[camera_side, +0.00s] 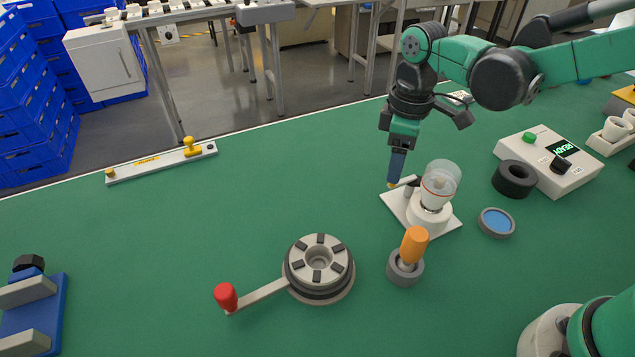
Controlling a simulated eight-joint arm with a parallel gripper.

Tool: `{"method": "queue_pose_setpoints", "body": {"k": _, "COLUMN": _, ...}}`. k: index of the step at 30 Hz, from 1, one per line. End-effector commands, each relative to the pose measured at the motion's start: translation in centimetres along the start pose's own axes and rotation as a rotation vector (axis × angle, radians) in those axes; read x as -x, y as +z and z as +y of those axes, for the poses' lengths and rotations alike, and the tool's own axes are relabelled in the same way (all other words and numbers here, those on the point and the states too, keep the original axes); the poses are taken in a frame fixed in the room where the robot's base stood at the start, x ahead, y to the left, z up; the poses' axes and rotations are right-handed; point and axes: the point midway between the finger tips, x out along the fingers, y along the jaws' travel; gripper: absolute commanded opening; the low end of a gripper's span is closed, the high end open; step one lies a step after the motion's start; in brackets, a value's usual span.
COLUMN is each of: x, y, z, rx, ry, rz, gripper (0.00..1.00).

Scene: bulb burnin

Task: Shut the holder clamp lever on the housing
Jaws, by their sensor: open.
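A white housing (430,215) stands on a white plate (393,200) and carries a clear bulb-shaped cover (441,178) with a red ring. A small dark lever-like part (411,187) shows on the plate, to the left of the cover; whether it is open or shut cannot be told. My gripper (392,184) is open and points down. Its fingertips are close to the dark part, at the plate's back left corner; contact cannot be told. A round slotted chuck (319,264) at front centre has a long arm ending in a red knob (226,295).
An orange-handled tool (414,246) stands in a grey ring in front of the housing. A blue-topped disc (496,222), black ring (514,178) and control box (550,163) are to the right. The green mat's left middle is clear.

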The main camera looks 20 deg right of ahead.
Motion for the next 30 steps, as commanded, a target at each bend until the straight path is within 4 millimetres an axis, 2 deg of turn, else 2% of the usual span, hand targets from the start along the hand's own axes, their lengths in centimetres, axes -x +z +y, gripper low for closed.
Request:
{"method": "queue_pose_setpoints", "body": {"k": 6, "x": -1.7, "y": 0.0, "z": 0.0, "rx": -0.001, "ry": 0.001, "rz": 0.001, "gripper": 0.57}}
{"method": "queue_pose_setpoints", "body": {"k": 14, "x": -1.8, "y": 0.0, "z": 0.0, "rx": -0.002, "ry": 0.001, "rz": 0.001, "gripper": 0.57}}
{"method": "queue_pose_setpoints", "body": {"k": 20, "x": -1.8, "y": 0.0, "z": 0.0, "rx": -0.002, "ry": 0.001, "rz": 0.001, "gripper": 0.04}}
{"method": "queue_pose_setpoints", "body": {"k": 21, "x": -1.8, "y": 0.0, "z": 0.0, "rx": -0.002, "ry": 0.001, "rz": 0.001, "gripper": 0.0}}
{"method": "queue_pose_setpoints", "body": {"k": 30, "x": -1.8, "y": 0.0, "z": 0.1, "rx": -0.022, "ry": 0.001, "rz": 0.001, "gripper": 0.0}}
